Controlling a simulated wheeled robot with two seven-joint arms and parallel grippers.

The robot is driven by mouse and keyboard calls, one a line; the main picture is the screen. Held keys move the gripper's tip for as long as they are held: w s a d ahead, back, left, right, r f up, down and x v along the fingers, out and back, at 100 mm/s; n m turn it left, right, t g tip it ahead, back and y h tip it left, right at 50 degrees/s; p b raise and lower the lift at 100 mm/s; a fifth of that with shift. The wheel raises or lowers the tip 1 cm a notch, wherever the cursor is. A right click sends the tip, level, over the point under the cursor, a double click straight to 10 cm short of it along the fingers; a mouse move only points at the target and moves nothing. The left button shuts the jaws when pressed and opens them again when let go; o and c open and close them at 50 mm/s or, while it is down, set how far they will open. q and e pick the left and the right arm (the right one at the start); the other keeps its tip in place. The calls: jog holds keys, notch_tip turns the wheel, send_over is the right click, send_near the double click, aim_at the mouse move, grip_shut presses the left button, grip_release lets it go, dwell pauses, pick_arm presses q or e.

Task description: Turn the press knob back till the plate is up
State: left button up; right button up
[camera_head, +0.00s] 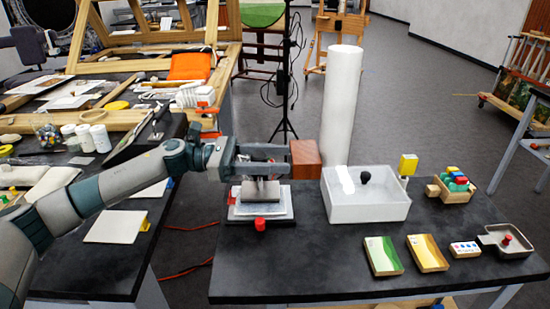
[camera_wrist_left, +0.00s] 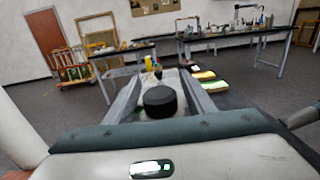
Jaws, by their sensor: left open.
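The press (camera_head: 262,204) stands at the left end of the dark table, with a grey metal plate (camera_head: 262,191) low over a pale stack. A red part (camera_head: 260,224) sits at its front. My left gripper (camera_head: 284,160) is level above the press and open. In the left wrist view a black round knob (camera_wrist_left: 160,101) lies between the spread fingers of this gripper (camera_wrist_left: 162,92), with a gap showing on each side. In the head view my gripper hides the knob. Whether the plate touches the stack is hard to tell. My right gripper is not in view.
A reddish-brown box (camera_head: 305,159) stands right behind the gripper. A white bin (camera_head: 370,207) with a black ball-shaped thing (camera_head: 365,177) is to the right, and a tall white cylinder (camera_head: 341,105) rises behind. Packets (camera_head: 383,256) lie at the front right; the front left tabletop is clear.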

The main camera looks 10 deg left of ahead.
pick_arm(q)
jog(key=c, duration=1.1)
jog(key=shift+t, duration=0.3)
